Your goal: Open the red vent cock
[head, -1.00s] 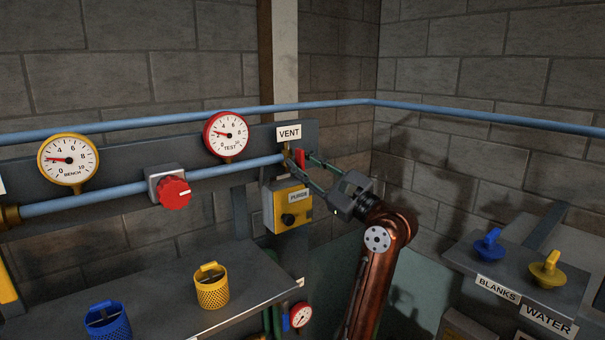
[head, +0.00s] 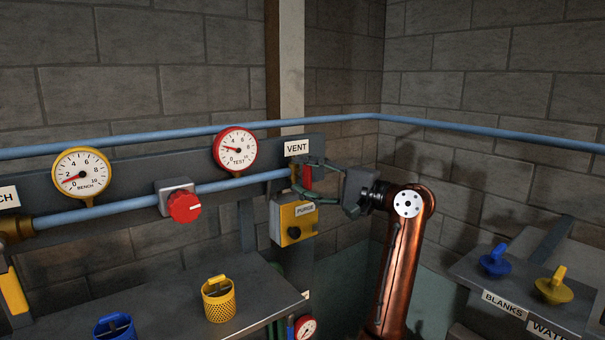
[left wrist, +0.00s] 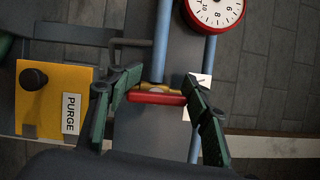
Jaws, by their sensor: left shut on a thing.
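The red vent cock handle (head: 308,178) is under the VENT label (head: 297,148), at the right end of the blue pipe (head: 245,184). In the left wrist view the red handle (left wrist: 157,98) lies crosswise to the pipe, by a brass body (left wrist: 158,87). My left gripper (head: 308,178) reaches it from the right, its green fingers on either side. In the left wrist view my left gripper (left wrist: 156,98) is shut on the handle, spanning its two ends. Its fingers partly hide the cock in the head view. My right gripper is not in view.
A yellow PURGE box (head: 293,221) with a black knob sits just below the cock. A red knob (head: 184,207) and the BENCH (head: 82,175) and TEST (head: 236,150) gauges are to the left. Blue and yellow plugs stand on a shelf (head: 470,268) at right.

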